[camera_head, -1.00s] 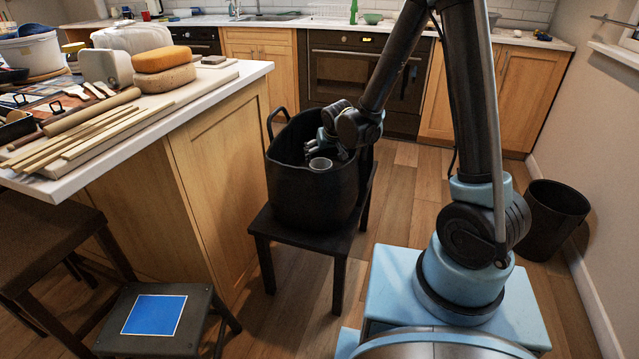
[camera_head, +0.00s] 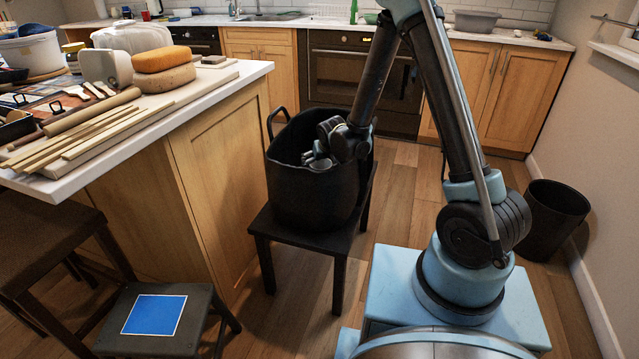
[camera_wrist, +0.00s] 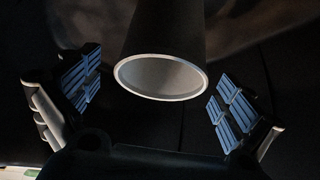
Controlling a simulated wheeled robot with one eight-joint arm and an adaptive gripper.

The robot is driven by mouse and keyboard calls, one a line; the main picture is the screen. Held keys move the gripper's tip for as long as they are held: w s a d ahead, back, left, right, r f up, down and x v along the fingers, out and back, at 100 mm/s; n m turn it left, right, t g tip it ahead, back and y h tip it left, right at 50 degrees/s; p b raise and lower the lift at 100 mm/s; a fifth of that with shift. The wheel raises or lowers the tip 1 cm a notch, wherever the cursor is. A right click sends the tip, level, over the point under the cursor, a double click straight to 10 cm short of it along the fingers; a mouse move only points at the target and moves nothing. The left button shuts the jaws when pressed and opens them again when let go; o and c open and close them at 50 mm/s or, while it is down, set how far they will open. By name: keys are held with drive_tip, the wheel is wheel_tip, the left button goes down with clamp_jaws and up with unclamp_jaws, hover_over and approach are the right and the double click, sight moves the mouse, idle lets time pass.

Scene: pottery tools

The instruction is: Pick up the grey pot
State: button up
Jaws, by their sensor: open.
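The grey pot (camera_wrist: 163,76) is in the wrist view, with its pale round rim facing the camera and its dark body reaching to the top edge. My gripper (camera_wrist: 155,98) is open, with one ridged blue finger pad on each side of the pot and a gap on both sides. In the head view my gripper (camera_head: 318,158) is down inside the black tub (camera_head: 308,200), near its rim. There only a small grey piece of the pot (camera_head: 322,164) shows beside the fingers; the rest is hidden.
The tub stands on a dark stool (camera_head: 340,245). A wooden island (camera_head: 225,170) with a white top is close on the left. A black bin (camera_head: 553,225) stands by the right wall. A low stool with a blue square (camera_head: 154,314) is at front left.

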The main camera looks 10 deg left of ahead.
drive_tip(key=shift+w+a+f, duration=0.1)
drive_tip(key=shift+w+f, duration=0.2)
drive_tip(key=shift+f, duration=0.2)
drive_tip(key=c, duration=2.1)
drive_tip(key=shift+r, duration=0.15)
